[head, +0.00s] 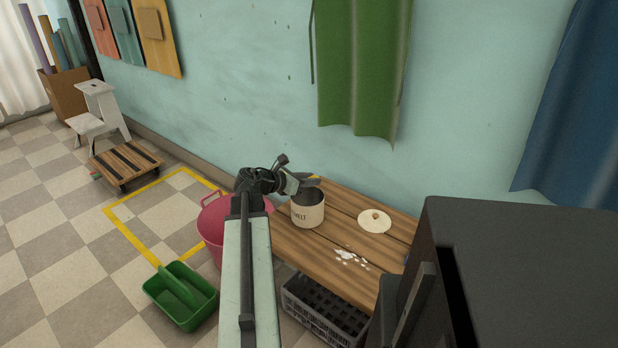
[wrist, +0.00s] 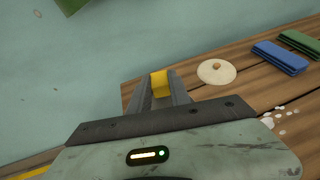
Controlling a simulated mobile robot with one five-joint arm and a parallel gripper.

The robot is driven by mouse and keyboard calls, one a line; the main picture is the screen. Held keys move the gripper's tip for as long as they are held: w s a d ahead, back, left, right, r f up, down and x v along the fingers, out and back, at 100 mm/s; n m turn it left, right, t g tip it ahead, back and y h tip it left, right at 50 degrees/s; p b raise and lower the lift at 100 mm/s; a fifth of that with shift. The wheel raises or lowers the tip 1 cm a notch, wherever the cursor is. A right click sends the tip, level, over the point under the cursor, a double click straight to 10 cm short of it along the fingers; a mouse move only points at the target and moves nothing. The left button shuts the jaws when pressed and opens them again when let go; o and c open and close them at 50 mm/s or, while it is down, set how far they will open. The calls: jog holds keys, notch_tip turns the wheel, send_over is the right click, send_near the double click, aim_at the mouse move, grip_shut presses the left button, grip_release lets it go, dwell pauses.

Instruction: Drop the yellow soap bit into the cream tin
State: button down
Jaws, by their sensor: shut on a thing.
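My gripper (head: 312,182) is shut on the yellow soap bit (wrist: 160,83), which sits between the finger ends in the wrist view. The cream tin (head: 307,213), marked with dark letters, stands open and upright on the wooden bench (head: 345,200). The fingertips are above the tin's rim in the head view; how high, I cannot tell. The tin is hidden in the wrist view. A round cream lid (head: 374,222) with a small knob lies on the bench to the right of the tin.
White bits (head: 350,257) lie near the bench front. Blue (wrist: 278,56) and green (wrist: 300,41) folded things lie on the bench. A pink tub (head: 212,225) and green carrier (head: 180,297) stand left, a grey crate (head: 320,312) below, a dark cabinet (head: 530,270) right.

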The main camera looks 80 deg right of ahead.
aim_at(308, 190)
jog(key=shift+w+d+r+m+g+y+p, duration=0.15)
jog(key=shift+r+p, duration=0.1)
jog(key=shift+r, duration=0.05)
jog(key=shift+w+d+r+m+g+y+p, duration=0.1)
jog(key=shift+r+m+g+y+p, duration=0.05)
jog(key=shift+r+p, duration=0.15)
jog(key=shift+r+m+g+y, duration=0.2)
jog(key=shift+m+g+y, duration=0.1)
jog(key=shift+m, duration=0.1)
jog(key=f+b, duration=0.6)
jog(key=shift+w+a+f, duration=0.1)
jog(key=shift+a+f, duration=0.05)
jog(key=shift+a, duration=0.1)
jog(key=c, duration=1.1)
grip_release()
